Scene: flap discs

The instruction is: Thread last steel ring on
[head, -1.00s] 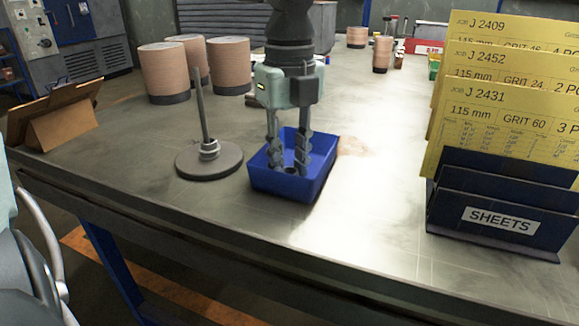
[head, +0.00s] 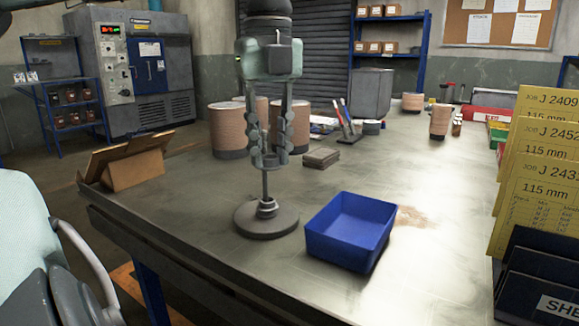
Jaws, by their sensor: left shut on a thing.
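My left gripper (head: 268,160) points down over the spindle stand, shut on a small steel ring that is mostly hidden between the fingertips. The stand has a round dark base (head: 266,221) and an upright rod (head: 265,186). The rod runs up to the fingertips, and its top is hidden by the gripper. I cannot tell whether the held ring is around the rod or in front of it. Steel rings (head: 267,208) sit low on the rod at the base. The blue bin (head: 347,254) to the right looks empty inside. My right gripper is not in view.
Tan cylinder stacks (head: 228,130) stand behind the gripper. A dark flat block (head: 321,157) lies behind the bin. A clipboard on a stand (head: 135,160) is at the left bench edge. Yellow job sheets (head: 535,190) stand at the right. The bench right of the bin is clear.

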